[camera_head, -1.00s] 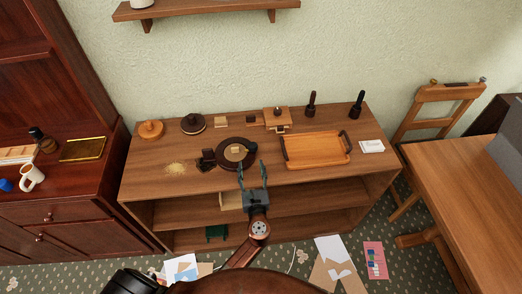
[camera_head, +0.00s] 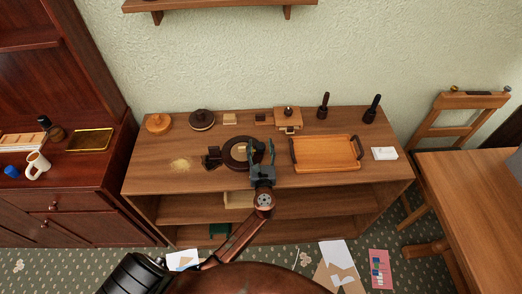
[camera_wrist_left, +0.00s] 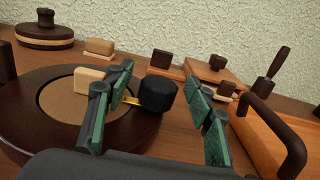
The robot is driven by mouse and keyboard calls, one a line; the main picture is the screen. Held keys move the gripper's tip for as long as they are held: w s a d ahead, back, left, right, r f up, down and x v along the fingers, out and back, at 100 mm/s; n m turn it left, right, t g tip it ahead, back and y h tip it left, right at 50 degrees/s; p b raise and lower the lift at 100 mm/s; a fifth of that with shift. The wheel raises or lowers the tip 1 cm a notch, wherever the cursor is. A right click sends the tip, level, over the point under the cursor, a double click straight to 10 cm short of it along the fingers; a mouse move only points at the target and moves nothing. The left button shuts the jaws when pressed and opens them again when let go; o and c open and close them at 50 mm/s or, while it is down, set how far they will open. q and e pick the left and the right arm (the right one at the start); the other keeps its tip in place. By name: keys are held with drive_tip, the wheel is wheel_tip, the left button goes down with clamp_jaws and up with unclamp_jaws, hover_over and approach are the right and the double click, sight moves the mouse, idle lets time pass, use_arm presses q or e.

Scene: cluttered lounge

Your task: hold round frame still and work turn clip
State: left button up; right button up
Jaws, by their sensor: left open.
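The round frame (camera_head: 233,163) is a dark ring with a tan centre, lying flat on the wooden cabinet top; in the wrist view it fills the left side (camera_wrist_left: 30,130). A small pale block (camera_wrist_left: 88,79) sits on its centre. A black faceted knob with a short brass piece, apparently the turn clip (camera_wrist_left: 158,92), is at the frame's right edge. My left gripper (camera_head: 262,150) is open at that edge. In the wrist view its green-padded fingers (camera_wrist_left: 160,95) stand either side of the knob, with a gap visible on the right. My right gripper is out of view.
A tray with dark handles (camera_head: 325,167) lies right of the gripper. Lidded pots, small blocks and two dark-handled tools line the back. The cabinet's front strip is clear.

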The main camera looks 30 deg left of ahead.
use_arm(q)
clamp_jaws()
idle(0.7)
idle(0.8)
